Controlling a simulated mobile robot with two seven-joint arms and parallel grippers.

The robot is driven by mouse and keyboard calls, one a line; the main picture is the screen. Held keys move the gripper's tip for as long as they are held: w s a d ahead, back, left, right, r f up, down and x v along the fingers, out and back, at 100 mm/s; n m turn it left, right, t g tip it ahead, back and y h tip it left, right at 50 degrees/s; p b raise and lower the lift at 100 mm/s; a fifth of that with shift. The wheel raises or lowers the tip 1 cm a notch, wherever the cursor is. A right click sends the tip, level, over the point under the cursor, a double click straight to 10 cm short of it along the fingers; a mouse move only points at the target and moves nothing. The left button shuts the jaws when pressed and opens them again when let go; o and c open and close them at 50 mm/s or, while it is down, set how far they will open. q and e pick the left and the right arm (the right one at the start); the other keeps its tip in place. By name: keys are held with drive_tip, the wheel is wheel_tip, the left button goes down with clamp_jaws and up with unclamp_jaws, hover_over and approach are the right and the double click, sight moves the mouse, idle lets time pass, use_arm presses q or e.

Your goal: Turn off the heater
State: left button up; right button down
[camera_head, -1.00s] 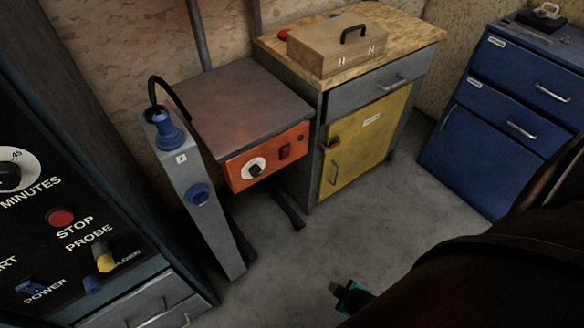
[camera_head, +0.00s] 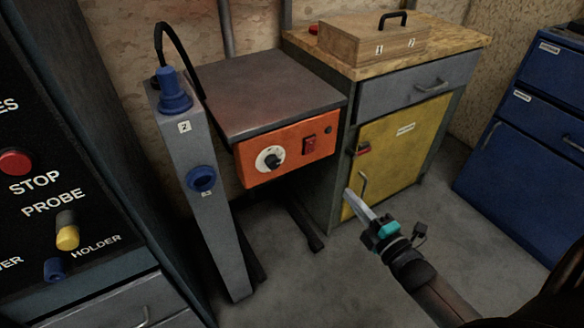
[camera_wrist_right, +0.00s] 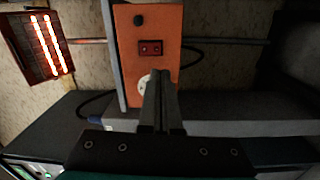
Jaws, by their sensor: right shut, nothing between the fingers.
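An orange control panel (camera_head: 285,150) sits under the front edge of a grey-topped unit. It carries a red switch (camera_head: 310,145) and a white dial with a dark knob (camera_head: 270,159). The right wrist view also shows the orange panel (camera_wrist_right: 148,30), its red switch (camera_wrist_right: 150,48) and part of the dial. A heater with bright glowing bars (camera_wrist_right: 47,45) is at the left of that view. My right gripper (camera_head: 350,194) is shut and empty, in front of the yellow cabinet door and right of the panel, apart from the switch. Its fingers partly cover the dial in the wrist view.
A grey post with blue plugs (camera_head: 205,215) stands left of the panel. A yellow cabinet (camera_head: 400,150) with a wooden box (camera_head: 375,42) on top is at the right. A black control cabinet (camera_head: 50,130) is at the left. Floor between is clear.

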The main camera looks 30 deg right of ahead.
use_arm(q)
drive_tip(key=shift+w+r+b, duration=0.15)
drive_tip(key=shift+r+b, duration=0.15)
drive_tip(key=shift+b, duration=0.1)
use_arm(e)
drive_tip(key=shift+w+r+n+t+y, duration=0.15)
drive_tip(key=shift+r+n+t, duration=0.1)
drive_tip(key=shift+r+n, duration=0.2)
drive_tip(key=shift+w+r+n+t+y, duration=0.15)
drive_tip(key=shift+r+n+t, duration=0.15)
drive_tip(key=shift+r, duration=0.25)
drive_tip(key=b, duration=0.4)
approach(312, 143)
drive_tip(key=w, duration=0.3)
drive_tip(key=shift+w+a+r+b, duration=0.15)
drive_tip(key=shift+w+b, duration=0.1)
drive_tip(key=shift+w, duration=0.35)
drive_tip(key=shift+w+a+r+b, duration=0.1)
drive_tip(key=shift+w+a+b, duration=0.1)
drive_tip(key=shift+w, duration=0.4)
drive_tip(key=shift+w+r, duration=0.15)
drive_tip(key=shift+w, duration=0.45)
use_arm(q)
drive_tip(key=w+d+r+t+h, duration=0.1)
drive_tip(key=w+d+r+t, duration=0.2)
drive_tip(key=r, duration=0.4)
drive_tip(key=shift+w+r+t, duration=0.2)
drive_tip(key=shift+r+t, duration=0.05)
drive_tip(key=shift+t, duration=0.15)
